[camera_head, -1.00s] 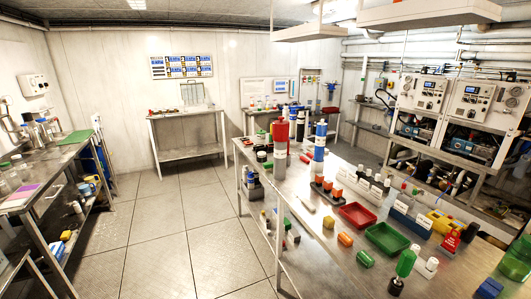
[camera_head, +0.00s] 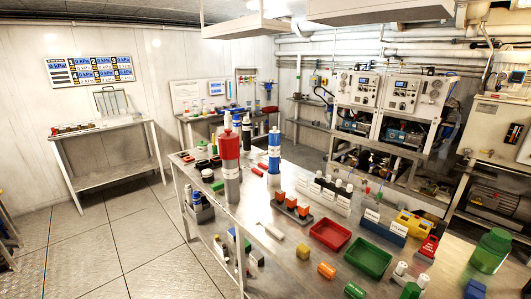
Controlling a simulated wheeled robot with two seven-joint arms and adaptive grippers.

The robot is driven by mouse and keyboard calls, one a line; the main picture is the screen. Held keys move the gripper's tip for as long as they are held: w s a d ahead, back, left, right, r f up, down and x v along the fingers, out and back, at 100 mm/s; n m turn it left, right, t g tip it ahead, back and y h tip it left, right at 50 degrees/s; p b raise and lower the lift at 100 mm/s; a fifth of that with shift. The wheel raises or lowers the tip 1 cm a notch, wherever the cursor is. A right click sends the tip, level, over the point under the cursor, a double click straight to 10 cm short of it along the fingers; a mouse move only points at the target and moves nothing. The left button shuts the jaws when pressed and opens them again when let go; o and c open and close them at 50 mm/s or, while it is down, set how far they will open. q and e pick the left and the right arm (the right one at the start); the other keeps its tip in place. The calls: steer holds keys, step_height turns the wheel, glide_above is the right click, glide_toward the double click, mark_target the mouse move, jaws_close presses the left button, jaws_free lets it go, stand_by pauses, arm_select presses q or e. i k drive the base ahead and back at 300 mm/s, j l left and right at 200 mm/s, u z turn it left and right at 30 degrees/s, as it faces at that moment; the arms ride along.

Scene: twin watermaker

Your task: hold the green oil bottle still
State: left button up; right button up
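A large green bottle or jar (camera_head: 490,252) with a green lid stands upright at the right end of the steel table (camera_head: 290,262). A second, smaller green bottle (camera_head: 411,290) shows at the bottom edge, mostly cut off by the frame. No readable label tells which of the two is the oil bottle. Neither of my grippers is in view, and nothing is seen touching the large green bottle.
A green tray (camera_head: 368,257) and a red tray (camera_head: 331,234) lie left of the large bottle. A yellow case (camera_head: 414,224), a red block (camera_head: 429,246), white fittings (camera_head: 401,268) and a blue block (camera_head: 475,289) are near it. Tall red (camera_head: 229,150) and blue cylinders (camera_head: 274,150) stand farther back.

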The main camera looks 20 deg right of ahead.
mark_target(489, 254)
steer(key=i+z, duration=0.2)
steer(key=z, duration=0.25)
steer(key=i+j+z, duration=0.1)
steer(key=z, duration=0.35)
steer(key=i+z, duration=0.25)
steer(key=z, duration=0.15)
steer(key=i+j+z, duration=0.1)
steer(key=i+z, duration=0.15)
steer(key=z, duration=0.2)
steer(key=i+j+z, duration=0.15)
steer(key=z, duration=0.25)
